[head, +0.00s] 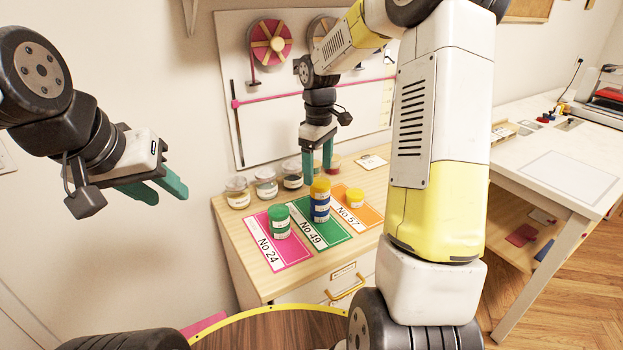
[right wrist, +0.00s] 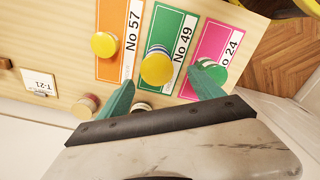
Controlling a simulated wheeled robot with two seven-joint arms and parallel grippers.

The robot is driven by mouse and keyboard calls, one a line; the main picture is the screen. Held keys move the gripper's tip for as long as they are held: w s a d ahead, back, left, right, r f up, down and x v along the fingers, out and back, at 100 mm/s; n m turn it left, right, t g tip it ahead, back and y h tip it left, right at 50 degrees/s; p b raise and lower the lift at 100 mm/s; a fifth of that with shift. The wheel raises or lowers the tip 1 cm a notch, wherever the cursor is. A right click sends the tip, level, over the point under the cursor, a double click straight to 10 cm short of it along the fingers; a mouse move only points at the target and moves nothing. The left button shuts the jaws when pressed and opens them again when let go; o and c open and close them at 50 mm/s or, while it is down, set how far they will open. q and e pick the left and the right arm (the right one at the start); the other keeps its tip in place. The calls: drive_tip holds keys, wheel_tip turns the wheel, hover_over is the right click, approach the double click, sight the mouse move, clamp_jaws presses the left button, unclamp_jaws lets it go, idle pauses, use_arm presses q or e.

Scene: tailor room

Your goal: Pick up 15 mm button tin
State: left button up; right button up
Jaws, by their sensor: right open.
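I cannot read a 15 mm label on any tin. A green tin (head: 279,222) stands on the pink No 24 card (head: 292,254). A blue tin with a yellow one on top (head: 320,201) stands on the green No 49 card (head: 329,238). A yellow tin (head: 355,197) stands on the orange No 57 card (head: 370,215). My right gripper (head: 318,172) is open and empty, pointing down above and behind the blue-and-yellow stack. In the right wrist view the stack's yellow top (right wrist: 157,68) shows between the fingertips. My left gripper (head: 168,192) is open and empty, off to the left in the air.
Several round lidded jars stand along the back of the wooden cabinet top (head: 250,270), including a clear one (head: 237,193) and a red one (head: 333,163). A white table (head: 560,165) is at right.

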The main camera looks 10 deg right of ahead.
sight(319, 182)
drive_tip(key=f, duration=0.5)
drive_tip(key=shift+w+d+f, duration=0.1)
drive_tip(key=shift+d+f, duration=0.1)
drive_tip(key=shift+c, duration=0.3)
drive_tip(key=c, duration=1.5)
